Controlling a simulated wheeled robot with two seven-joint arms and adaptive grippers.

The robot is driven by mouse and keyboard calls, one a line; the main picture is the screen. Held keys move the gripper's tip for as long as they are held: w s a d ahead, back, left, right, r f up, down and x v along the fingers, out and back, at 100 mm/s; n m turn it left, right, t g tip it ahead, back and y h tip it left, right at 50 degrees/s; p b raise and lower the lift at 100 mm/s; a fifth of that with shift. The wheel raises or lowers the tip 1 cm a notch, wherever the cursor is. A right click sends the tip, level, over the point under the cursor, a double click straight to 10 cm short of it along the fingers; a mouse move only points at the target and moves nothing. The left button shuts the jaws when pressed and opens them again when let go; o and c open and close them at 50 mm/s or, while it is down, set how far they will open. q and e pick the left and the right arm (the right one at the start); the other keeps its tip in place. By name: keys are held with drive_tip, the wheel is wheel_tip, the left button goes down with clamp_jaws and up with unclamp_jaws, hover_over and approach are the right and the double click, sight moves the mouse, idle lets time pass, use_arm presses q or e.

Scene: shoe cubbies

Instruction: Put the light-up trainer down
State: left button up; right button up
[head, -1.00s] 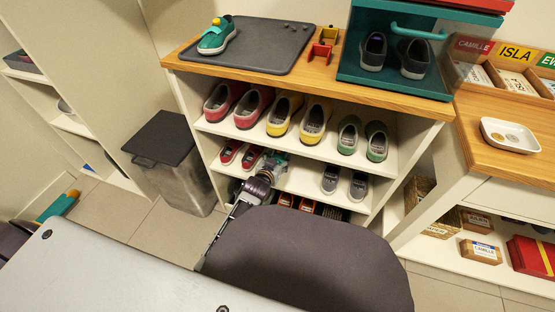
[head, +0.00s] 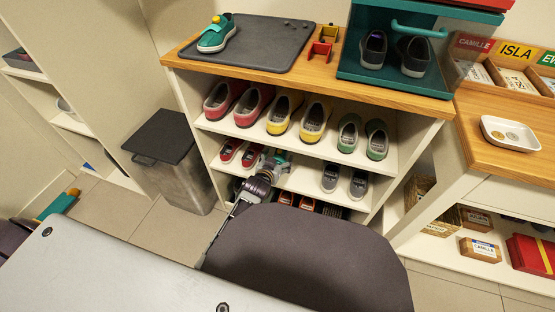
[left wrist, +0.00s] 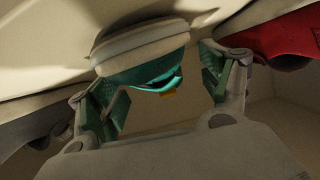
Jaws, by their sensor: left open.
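A teal trainer with a pale sole (left wrist: 142,50) shows in the left wrist view, on the pale shelf surface of a cubby. My left gripper (left wrist: 163,85) is open, with one green-padded finger on either side of this trainer. A gap shows on the right-hand side; contact on the left-hand side is unclear. In the head view my left gripper (head: 272,166) reaches into the middle shelf level, between small red shoes (head: 240,153) and grey shoes (head: 344,181), and hides most of what it is around. A similar teal shoe (head: 215,37) stands on the dark tray on top. My right gripper is out of view.
The dark tray (head: 262,50) is otherwise mostly bare. Red, yellow and green shoes fill the shelf above. A red shoe (left wrist: 270,35) is close on the right in the left wrist view.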

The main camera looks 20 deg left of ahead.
sight(278, 156)
use_arm(q)
drive_tip(key=shift+r, duration=0.1)
drive_tip(key=shift+r, duration=0.5)
drive_tip(key=shift+s+r+p, duration=0.25)
drive_tip(key=shift+s+p, duration=0.1)
drive_tip(key=shift+s, duration=0.2)
drive_tip(key=p+v, duration=0.1)
drive_tip(key=v, duration=0.2)
drive_tip(key=shift+s, duration=0.1)
drive_tip(key=shift+p+v, duration=0.7)
drive_tip(key=shift+v, duration=0.55)
drive_tip(key=p+v, duration=0.2)
drive_tip(key=v, duration=0.3)
drive_tip(key=shift+a, duration=0.1)
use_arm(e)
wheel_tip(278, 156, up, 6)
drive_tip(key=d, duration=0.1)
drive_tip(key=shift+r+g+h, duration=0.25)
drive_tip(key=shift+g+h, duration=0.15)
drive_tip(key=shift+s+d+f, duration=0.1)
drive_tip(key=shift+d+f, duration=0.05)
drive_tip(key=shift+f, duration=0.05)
